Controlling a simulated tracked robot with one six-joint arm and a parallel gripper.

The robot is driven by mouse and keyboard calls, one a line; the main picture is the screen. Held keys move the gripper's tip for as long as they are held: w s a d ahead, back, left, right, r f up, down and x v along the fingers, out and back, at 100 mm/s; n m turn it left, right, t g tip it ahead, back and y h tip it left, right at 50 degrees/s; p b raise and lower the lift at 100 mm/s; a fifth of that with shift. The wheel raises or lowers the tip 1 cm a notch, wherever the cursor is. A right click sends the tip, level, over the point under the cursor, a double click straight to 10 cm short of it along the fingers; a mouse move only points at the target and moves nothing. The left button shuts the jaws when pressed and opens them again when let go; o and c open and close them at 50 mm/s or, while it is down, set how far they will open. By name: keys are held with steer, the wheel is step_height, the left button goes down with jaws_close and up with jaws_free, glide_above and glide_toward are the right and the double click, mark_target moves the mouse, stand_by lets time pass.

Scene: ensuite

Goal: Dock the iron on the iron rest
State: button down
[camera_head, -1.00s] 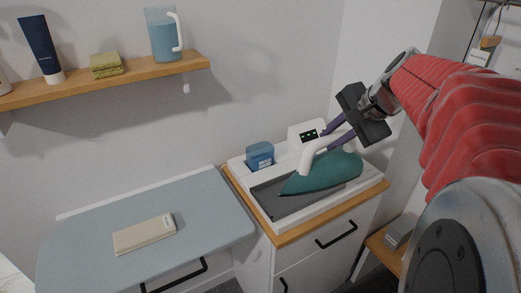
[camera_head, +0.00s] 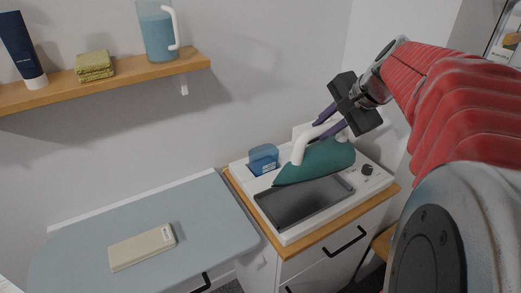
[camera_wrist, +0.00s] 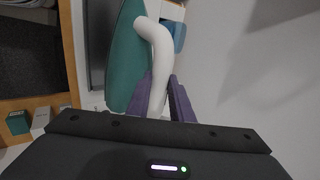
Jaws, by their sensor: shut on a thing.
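The iron has a teal body (camera_head: 318,161) and a white handle; in the wrist view its teal body (camera_wrist: 126,60) runs up the picture beside the handle. My gripper (camera_head: 331,119) is shut on the white handle, with its purple fingers on either side; they also show in the wrist view (camera_wrist: 164,98). The iron is tilted, its tip pointing left. It appears raised over the back of the iron rest (camera_head: 290,236), a white station with a dark recessed tray. Whether its lower edge touches the rest is hidden.
A blue container (camera_head: 263,158) sits in the rest's back left corner, near the iron's tip. A dark knob (camera_head: 367,170) is at its right. An ironing board (camera_head: 200,222) with a beige box (camera_head: 142,247) stands to the left. A wall shelf (camera_head: 120,83) holds a jug (camera_head: 157,35).

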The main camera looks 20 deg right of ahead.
mark_target(325, 155)
steer(key=shift+s+d, duration=0.1)
steer(key=shift+d, duration=0.1)
steer(key=shift+f, duration=3)
steer(key=shift+f, duration=1.9)
steer(key=c, duration=1.6)
jaws_free()
steer(key=shift+f, duration=0.15)
steer(key=shift+o, duration=0.2)
